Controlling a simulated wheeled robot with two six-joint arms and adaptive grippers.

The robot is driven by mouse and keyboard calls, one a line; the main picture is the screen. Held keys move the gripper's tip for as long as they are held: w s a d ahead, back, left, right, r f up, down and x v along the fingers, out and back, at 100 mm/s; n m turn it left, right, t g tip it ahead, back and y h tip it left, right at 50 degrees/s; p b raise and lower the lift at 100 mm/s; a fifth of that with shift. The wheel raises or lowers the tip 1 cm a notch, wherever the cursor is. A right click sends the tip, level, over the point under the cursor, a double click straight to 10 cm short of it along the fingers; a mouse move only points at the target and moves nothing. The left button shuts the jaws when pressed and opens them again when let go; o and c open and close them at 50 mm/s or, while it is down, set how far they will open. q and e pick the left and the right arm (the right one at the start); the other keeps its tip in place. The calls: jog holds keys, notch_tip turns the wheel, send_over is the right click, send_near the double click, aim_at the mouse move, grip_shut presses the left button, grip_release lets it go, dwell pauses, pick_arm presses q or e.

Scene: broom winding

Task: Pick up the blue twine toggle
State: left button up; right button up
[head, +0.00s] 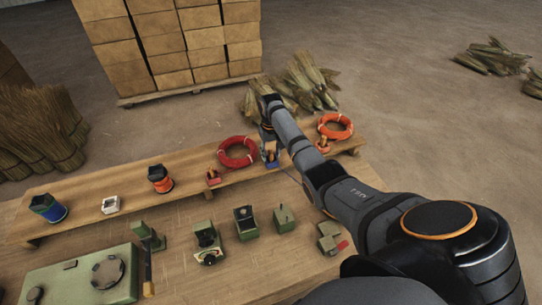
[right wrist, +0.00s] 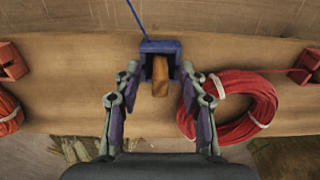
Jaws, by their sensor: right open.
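A blue holder (right wrist: 160,46) with a light wooden peg (right wrist: 160,76) in it sits on the wooden plank; a thin blue twine runs from it. I take this to be the blue twine toggle. In the head view the blue holder (head: 271,154) stands between the two coils, partly hidden by my right arm. My right gripper (right wrist: 160,92) is open and empty, its fingers on either side of the peg with gaps at both sides. In the head view the right gripper (head: 268,137) is small, just above the plank. My left gripper is not in view.
A red coil (head: 238,151) and an orange coil (head: 335,126) lie on the plank, each near a red holder. The red coil (right wrist: 235,108) is close beside my right finger. Green fixtures (head: 246,222) stand on the table in front. Blue and orange spools stand further left.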

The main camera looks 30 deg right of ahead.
grip_shut()
jog(key=shift+r, duration=0.15)
jog(key=shift+r+b, duration=0.25)
jog(key=shift+b, duration=0.05)
jog(key=s+d+r, duration=0.9)
jog(key=d+r, duration=0.1)
jog(key=r, duration=0.2)
jog(key=shift+d, duration=0.2)
